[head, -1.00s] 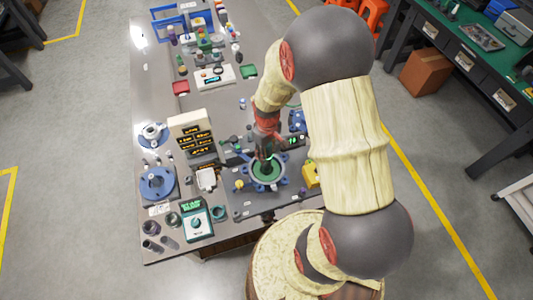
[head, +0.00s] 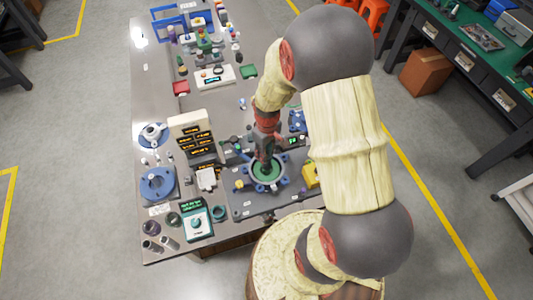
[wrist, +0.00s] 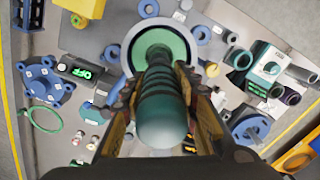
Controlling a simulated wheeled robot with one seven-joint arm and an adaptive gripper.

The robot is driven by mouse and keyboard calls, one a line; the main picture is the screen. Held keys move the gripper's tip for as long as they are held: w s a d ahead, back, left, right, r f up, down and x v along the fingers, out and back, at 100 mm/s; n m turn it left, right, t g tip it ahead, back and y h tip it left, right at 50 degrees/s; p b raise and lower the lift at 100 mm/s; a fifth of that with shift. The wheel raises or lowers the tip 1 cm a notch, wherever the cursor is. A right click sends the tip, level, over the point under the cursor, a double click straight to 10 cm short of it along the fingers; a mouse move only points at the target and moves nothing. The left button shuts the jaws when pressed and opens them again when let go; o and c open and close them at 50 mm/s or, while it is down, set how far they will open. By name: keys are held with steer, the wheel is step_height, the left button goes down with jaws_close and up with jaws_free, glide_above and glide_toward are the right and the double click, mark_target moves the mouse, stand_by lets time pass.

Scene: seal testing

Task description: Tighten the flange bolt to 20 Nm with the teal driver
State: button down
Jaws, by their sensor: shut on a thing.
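My gripper (wrist: 161,100) is shut on the teal driver (wrist: 163,112), whose rounded ribbed handle fills the middle of the wrist view. The driver points down at the flange (wrist: 198,45), a round fixture with a green face and a pale rim. In the head view my gripper (head: 263,163) is over the same green-faced flange (head: 268,179), which has blue parts around it. The bolt and the driver's tip are hidden behind the handle, so I cannot tell whether they touch.
A beige display unit (head: 187,125) with lit rows stands left of the flange. A green-and-white dial box (head: 196,222) sits at the front left. Blue flange parts (head: 158,185) lie at the table's left edge. A yellow block (head: 310,175) is close on the right.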

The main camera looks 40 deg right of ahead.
mark_target(267, 147)
steer(key=shift+r+p, duration=1.45)
steer(key=shift+r, duration=0.9)
